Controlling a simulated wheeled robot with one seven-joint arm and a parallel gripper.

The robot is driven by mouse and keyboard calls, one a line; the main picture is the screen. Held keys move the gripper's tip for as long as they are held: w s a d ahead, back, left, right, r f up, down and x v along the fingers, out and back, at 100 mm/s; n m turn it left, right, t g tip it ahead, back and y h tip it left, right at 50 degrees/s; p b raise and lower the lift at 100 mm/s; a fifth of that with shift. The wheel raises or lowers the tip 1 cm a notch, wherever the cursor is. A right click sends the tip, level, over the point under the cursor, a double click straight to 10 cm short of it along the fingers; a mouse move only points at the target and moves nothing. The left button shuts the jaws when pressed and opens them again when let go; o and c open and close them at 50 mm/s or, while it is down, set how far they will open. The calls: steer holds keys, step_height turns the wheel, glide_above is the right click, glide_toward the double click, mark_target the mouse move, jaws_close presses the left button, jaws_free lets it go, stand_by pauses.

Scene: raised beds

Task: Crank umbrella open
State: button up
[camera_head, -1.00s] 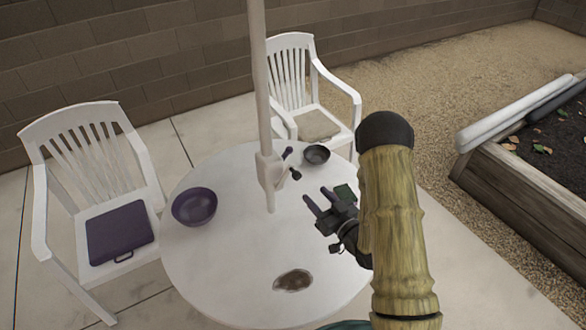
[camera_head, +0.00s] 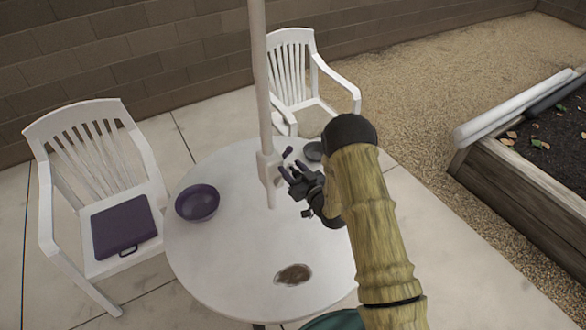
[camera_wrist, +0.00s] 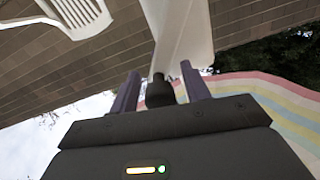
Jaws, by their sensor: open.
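The white umbrella pole (camera_head: 261,80) rises through the round white table (camera_head: 225,255). A white crank housing (camera_head: 267,168) sits on the pole just above the table. A dark crank piece (camera_head: 287,153) shows at the housing's right side. My gripper (camera_head: 285,170) is open at the right of the housing and hides the lower crank knob in the head view. In the wrist view, the dark knob (camera_wrist: 160,92) lies between the two purple fingers of my gripper (camera_wrist: 160,73), with gaps visible beside it. The white housing (camera_wrist: 180,35) is beyond it.
A purple bowl (camera_head: 197,203) and a brown patch (camera_head: 293,274) are on the table. A dark bowl (camera_head: 313,151) is behind my gripper. White chairs (camera_head: 85,150) (camera_head: 290,70) stand left and behind. A pastel striped surface (camera_wrist: 270,105) shows in the wrist view.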

jaws_close()
steer(key=shift+d+f+m+b, duration=0.3)
steer(key=shift+f+m+b, duration=0.1)
steer(key=shift+b, duration=0.1)
stand_by(0.7)
step_height(320, 180, down, 6)
steer(key=w+d+m+b, duration=0.1)
steer(key=d+m+b, duration=0.1)
steer(key=m+b, duration=0.8)
steer(key=shift+w+d+m, duration=0.25)
steer(key=shift+w+m, duration=0.1)
steer(key=shift+m, duration=0.05)
